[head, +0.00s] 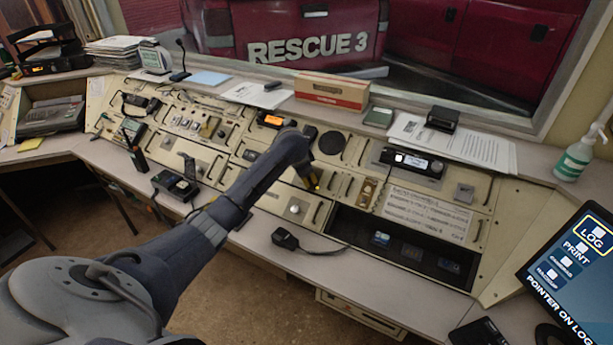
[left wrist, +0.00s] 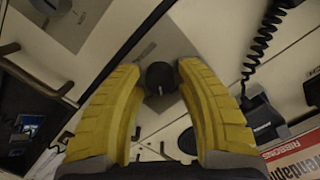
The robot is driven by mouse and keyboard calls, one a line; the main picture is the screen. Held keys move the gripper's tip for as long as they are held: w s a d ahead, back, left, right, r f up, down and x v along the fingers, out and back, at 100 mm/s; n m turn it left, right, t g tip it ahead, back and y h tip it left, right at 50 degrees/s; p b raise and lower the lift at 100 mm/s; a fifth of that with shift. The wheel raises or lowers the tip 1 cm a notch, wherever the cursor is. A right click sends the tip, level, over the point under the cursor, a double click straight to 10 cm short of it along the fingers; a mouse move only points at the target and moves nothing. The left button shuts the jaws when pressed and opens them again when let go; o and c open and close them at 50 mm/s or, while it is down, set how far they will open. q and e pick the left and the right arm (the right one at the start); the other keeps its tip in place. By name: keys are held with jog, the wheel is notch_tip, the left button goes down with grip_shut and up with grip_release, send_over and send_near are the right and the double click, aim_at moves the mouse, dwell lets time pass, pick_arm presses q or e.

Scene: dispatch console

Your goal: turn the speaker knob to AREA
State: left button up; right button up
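A round black knob (left wrist: 160,77) on a grey plate of the console panel shows in the left wrist view. I take it for the speaker knob; no label on it is readable. My left gripper (head: 313,184) is over the middle of the console in the head view, its arm reaching from the lower left. In the left wrist view, its two yellow fingers (left wrist: 157,72) are open on either side of the knob, with a gap at the left finger and a very small one, or contact, at the right. In the head view the knob is hidden by the gripper. My right gripper is not in view.
A round black speaker grille (head: 333,143) and a radio unit (head: 412,162) are close by. A handheld microphone (head: 285,239) with a cord lies on the front ledge. A red and cream box (head: 332,91) stands behind. A coiled cord (left wrist: 262,45) runs near the right finger.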

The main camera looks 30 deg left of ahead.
pick_arm(q)
grip_shut()
jog(key=shift+r, duration=0.1)
jog(key=shift+m, duration=1)
jog(key=shift+d+m, duration=0.1)
jog(key=shift+m, duration=1.1)
grip_release()
jog(key=shift+d, duration=0.1)
jog(key=o, duration=0.4)
jog(key=shift+o, duration=0.2)
jog(key=v, duration=1.2)
